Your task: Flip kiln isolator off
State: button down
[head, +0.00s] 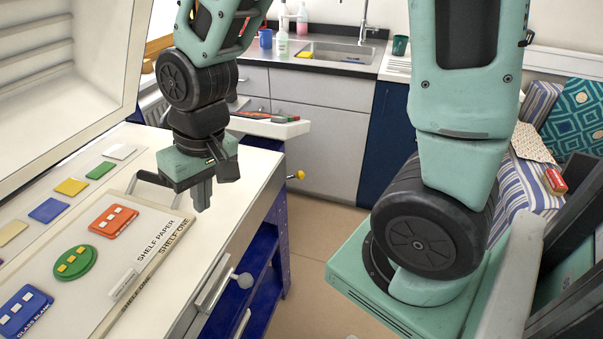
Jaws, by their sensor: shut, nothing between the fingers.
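My gripper (203,196) hangs over the cream worktop, fingers pointing down, shut and empty. It is near the worktop's right side, apart from the coloured glass pieces. I cannot pick out a kiln isolator switch for certain. A large cream box-like part with ridged inner walls, possibly the kiln (85,85), stands open at the upper left.
Coloured glass pieces lie on the worktop, including an orange one (113,221), a green disc (75,263) and a blue one (25,310). A board marked shelf paper (150,250) lies nearby. A sink (335,52) is at the back. Open floor (320,235) lies right of the bench.

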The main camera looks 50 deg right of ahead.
aim_at(301, 173)
jog(key=w+d+f+m, duration=0.3)
jog(key=w+d, duration=0.1)
jog(key=d, duration=0.3)
jog(key=w+d+f+m+t+h+b, duration=0.1)
jog(key=w+d+f+m, duration=0.2)
jog(key=d, duration=0.4)
jog(key=w+d+f+m+t+b, duration=0.1)
jog(key=w+d+f+m, duration=0.2)
jog(key=d, duration=0.4)
jog(key=shift+w+d+f+h, duration=0.1)
jog(key=shift+w+f+h, duration=0.05)
jog(key=shift+w, duration=0.25)
jog(key=shift+w+f+h, duration=0.1)
jog(key=shift+w+h, duration=0.05)
jog(key=shift+w, duration=0.25)
jog(key=d+f+m+h, duration=0.1)
jog(key=d+f+m, duration=0.2)
jog(key=d, duration=0.6)
jog(key=s+d+f+m+h+b, duration=0.1)
jog(key=d+f+m, duration=0.1)
jog(key=d, duration=0.7)
jog(key=shift+s+d+f+m+t+h, duration=0.2)
jog(key=shift+s+f+m+t+h, duration=0.15)
jog(key=shift+f, duration=0.35)
jog(key=x, duration=1.4)
jog(key=shift+w+a, duration=0.15)
